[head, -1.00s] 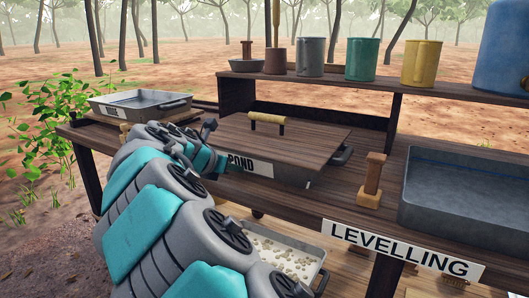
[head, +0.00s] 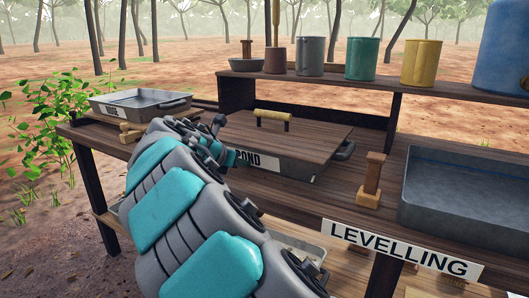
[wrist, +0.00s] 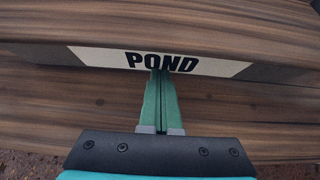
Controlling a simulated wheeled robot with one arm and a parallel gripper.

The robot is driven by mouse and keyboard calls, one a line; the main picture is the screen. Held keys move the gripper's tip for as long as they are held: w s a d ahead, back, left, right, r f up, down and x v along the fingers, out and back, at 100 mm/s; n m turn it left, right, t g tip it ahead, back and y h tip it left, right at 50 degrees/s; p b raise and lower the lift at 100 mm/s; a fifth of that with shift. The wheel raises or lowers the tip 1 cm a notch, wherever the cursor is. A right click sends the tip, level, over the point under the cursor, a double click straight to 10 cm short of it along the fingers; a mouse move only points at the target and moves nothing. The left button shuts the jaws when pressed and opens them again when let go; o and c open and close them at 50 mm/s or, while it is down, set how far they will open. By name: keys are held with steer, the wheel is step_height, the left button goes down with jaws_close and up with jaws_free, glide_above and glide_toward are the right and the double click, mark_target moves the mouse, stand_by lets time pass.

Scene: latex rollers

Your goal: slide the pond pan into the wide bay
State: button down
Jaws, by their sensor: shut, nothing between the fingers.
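The pond pan (head: 285,165) is a grey metal pan with a dark wooden lid (head: 240,128) and a small wooden lid handle. It sits on the bench, its white POND label facing front. In the wrist view the label (wrist: 100,56) spans the upper part. My gripper (wrist: 161,74) is shut and empty, its green fingertips at the label's lower middle, apparently touching the pan front. In the head view my gripper (head: 242,158) is partly hidden by my arm. Behind the pan, the opening under the raised shelf (head: 330,82) lies between dark uprights; I cannot tell whether it is the wide bay.
A wooden block with a post (head: 371,182) stands right of the pan. A large grey tray (head: 460,185) lies further right, above the LEVELLING sign (head: 405,248). A smaller pan (head: 140,103) sits at the left. Several mugs stand on the raised shelf.

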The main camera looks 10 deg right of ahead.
mark_target(248, 156)
steer(key=shift+w+d, duration=0.65)
steer(key=shift+w, duration=0.15)
steer(key=shift+w+d, duration=0.6)
steer(key=shift+w, duration=0.2)
steer(key=shift+w+d, duration=1.25)
steer(key=shift+w, duration=0.3)
steer(key=shift+w+d, duration=0.65)
steer(key=shift+w, duration=0.15)
steer(key=shift+w+d, duration=0.6)
steer(key=shift+w, duration=0.2)
steer(key=shift+w+d, duration=0.6)
steer(key=shift+w, duration=0.2)
steer(key=shift+w+d, duration=0.6)
steer(key=shift+w, duration=0.25)
